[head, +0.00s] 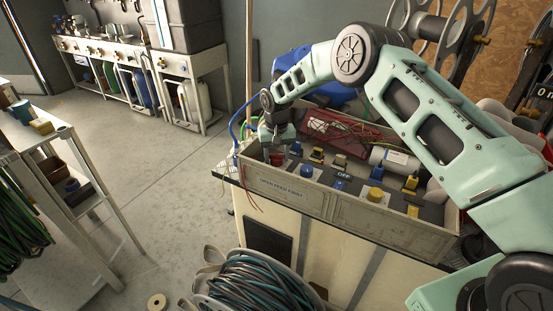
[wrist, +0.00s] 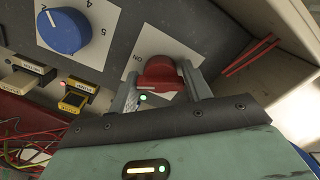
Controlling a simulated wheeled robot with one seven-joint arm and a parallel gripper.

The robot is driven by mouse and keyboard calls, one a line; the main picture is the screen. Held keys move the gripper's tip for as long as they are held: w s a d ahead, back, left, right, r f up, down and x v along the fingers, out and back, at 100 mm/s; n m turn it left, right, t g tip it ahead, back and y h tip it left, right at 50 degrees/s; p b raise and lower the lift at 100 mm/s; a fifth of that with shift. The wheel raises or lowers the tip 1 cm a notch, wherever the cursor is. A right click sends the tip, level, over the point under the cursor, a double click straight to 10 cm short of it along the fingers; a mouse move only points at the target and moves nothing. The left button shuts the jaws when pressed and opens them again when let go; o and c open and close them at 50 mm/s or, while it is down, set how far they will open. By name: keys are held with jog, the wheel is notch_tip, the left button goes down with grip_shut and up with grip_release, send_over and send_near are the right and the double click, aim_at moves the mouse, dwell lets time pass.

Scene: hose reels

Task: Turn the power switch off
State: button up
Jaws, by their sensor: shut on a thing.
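The power switch is a red rotary knob (wrist: 160,70) on a light plate in the wrist view. An "ON" label stands on the plate at its upper left. My gripper (wrist: 159,78) has one finger on each side of the knob and is shut on it. A small green light glows between the fingers, just below the knob. In the head view my gripper (head: 277,148) reaches down over the left end of the control panel, with the red knob (head: 276,159) partly hidden under it.
A large blue knob (wrist: 64,31) and several yellow-and-black switches (wrist: 75,100) are near the red knob. The panel's raised front wall (head: 290,186) is close. Open floor lies left.

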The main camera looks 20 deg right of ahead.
aim_at(277, 154)
jog(key=n+b, duration=0.1)
jog(key=n, duration=1.1)
jog(key=shift+w+d+n+b, duration=0.1)
jog(key=shift+n+b, duration=0.2)
jog(key=shift+b, duration=0.1)
dwell(0.3)
jog(key=o, duration=0.7)
jog(key=shift+r, duration=0.15)
notch_tip(277, 154, up, 17)
jog(key=shift+r+b, duration=0.1)
jog(key=shift+b, duration=0.4)
